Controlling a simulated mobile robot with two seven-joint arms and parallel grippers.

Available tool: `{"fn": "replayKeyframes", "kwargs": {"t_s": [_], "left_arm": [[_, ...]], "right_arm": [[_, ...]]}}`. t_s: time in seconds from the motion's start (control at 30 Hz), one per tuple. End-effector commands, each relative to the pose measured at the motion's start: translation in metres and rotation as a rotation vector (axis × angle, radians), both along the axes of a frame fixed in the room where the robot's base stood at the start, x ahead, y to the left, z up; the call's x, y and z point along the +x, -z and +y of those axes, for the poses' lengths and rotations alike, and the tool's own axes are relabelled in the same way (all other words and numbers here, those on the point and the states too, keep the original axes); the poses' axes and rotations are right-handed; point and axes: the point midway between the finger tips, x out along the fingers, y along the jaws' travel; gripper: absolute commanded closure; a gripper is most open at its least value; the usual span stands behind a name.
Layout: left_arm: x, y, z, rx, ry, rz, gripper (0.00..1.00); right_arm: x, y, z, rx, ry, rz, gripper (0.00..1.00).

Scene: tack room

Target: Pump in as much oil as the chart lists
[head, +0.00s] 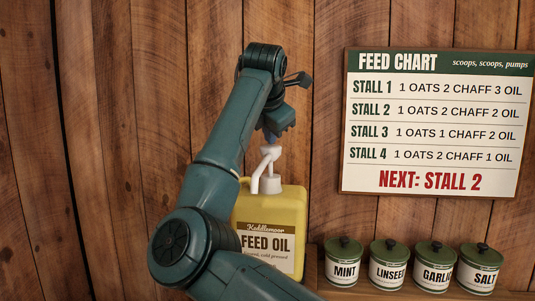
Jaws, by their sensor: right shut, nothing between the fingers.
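The yellow feed oil jug (291,207) stands upright at the middle, partly hidden by my right arm. Its white pump (267,176) has a spout bent down to the left. My right gripper (271,138) is shut and empty, pointing down right above the pump head. I cannot tell whether its tips touch the pump head. The feed chart (432,122) hangs on the wall at the right. Its Stall 2 row reads 1 oats, 2 chaff, 2 oil, and the red line at its bottom names Stall 2. My left gripper is not in view.
A row of tins with green lids stands on a wooden ledge at the lower right: mint (343,270), linseed (389,272), garlic (436,275) and salt (479,277). The plank wall (110,120) at the left is bare.

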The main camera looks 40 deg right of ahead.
Motion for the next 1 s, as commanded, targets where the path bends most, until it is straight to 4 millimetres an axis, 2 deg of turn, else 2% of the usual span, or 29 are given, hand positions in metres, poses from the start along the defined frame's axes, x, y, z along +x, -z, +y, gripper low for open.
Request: {"fn": "replayKeyframes", "kwargs": {"t_s": [1.0], "left_arm": [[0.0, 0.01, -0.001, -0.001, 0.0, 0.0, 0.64]], "right_arm": [[0.001, 0.016, 0.001, 0.004, -0.002, 0.005, 1.0]]}}
